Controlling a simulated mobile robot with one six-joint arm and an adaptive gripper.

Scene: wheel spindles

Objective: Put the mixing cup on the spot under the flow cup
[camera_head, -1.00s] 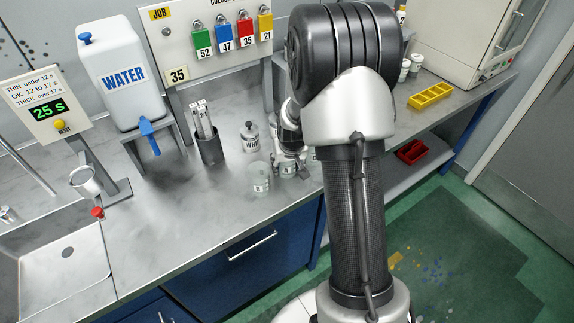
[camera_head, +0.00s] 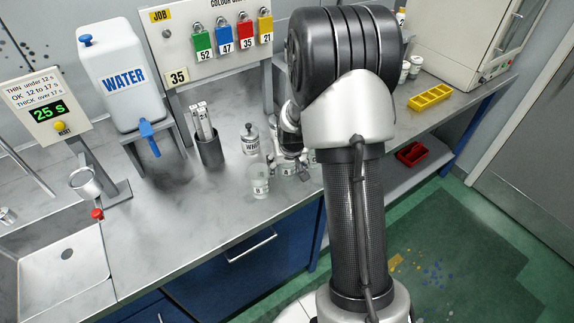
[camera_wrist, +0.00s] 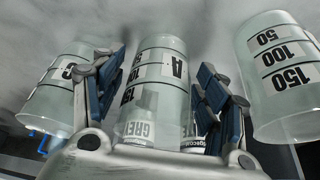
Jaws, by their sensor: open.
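Several clear mixing cups with black marks stand on the steel bench. One labelled A (camera_wrist: 160,75) is in the middle of the wrist view, between the two fingers of my gripper (camera_wrist: 163,88). My gripper (camera_head: 288,163) is open, one blue-padded finger on each side of that cup; I cannot tell whether either pad touches it. Another clear cup (camera_head: 258,182) stands just left of my gripper in the head view. The flow cup (camera_head: 85,183), a small metal cup on a stand, is at the far left with a red part below it. I cannot clearly make out the spot beneath it.
Clear cups flank the fingers at left (camera_wrist: 60,95) and right (camera_wrist: 285,80) in the wrist view. The water container (camera_head: 120,80) and sink (camera_head: 65,265) are left.

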